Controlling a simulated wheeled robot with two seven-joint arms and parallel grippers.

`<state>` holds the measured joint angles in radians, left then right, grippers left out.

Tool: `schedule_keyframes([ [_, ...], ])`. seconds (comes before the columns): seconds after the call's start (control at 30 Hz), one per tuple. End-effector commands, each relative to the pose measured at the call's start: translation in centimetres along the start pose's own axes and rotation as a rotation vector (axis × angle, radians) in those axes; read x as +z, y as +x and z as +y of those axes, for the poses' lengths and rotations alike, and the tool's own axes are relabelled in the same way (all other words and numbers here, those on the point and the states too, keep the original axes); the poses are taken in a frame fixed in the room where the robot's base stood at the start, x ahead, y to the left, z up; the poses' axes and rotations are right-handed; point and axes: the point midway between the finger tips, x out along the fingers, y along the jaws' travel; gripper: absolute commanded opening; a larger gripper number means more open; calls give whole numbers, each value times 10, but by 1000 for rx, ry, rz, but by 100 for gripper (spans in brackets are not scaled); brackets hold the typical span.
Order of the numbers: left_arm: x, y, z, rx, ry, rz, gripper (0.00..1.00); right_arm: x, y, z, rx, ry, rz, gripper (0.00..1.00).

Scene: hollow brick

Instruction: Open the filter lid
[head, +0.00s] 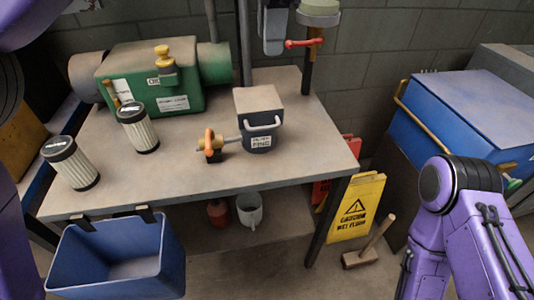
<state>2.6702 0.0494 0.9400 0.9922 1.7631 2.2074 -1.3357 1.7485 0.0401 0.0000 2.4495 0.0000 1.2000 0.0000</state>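A small dark blue box (262,138) with a flat grey-brown lid (258,99) stands on the workbench, right of centre. A white handle (263,126) runs across its front, above a label that seems to read FINE. The lid looks closed. An orange-handled valve (209,143) joins its left side by a short pipe. A larger green housing (152,80) with white labels and a brass knob on its front stands at the back left. Only purple arm parts show at the left edge and lower right. I see no fingers of either gripper.
Two pleated filter cartridges (137,128) (70,162) stand on the workbench (190,188) at left. A blue bin (118,269) hangs on its front edge. A yellow wet-floor sign (355,207) and a mallet (369,245) are at right. The bench's front right is clear.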

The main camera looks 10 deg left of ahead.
Motion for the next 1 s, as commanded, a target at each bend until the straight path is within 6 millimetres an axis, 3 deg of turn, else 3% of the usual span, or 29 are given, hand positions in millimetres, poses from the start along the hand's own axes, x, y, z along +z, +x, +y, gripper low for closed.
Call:
schedule_keyframes([
  [0.03,0,46,-9,1,0,0,36,18,44,-4,0,0,0,43],
  [0.13,0,71,-14,1,0,-1,36,27,67,-6,0,0,1,43],
  [0.37,0,90,-17,1,1,0,36,33,82,-8,-1,0,1,43],
  [0.73,0,167,-17,-1,1,0,36,49,121,-11,-1,0,1,43],
  [1.0,0,185,-16,0,0,-1,36,52,126,-12,0,0,1,43],
])
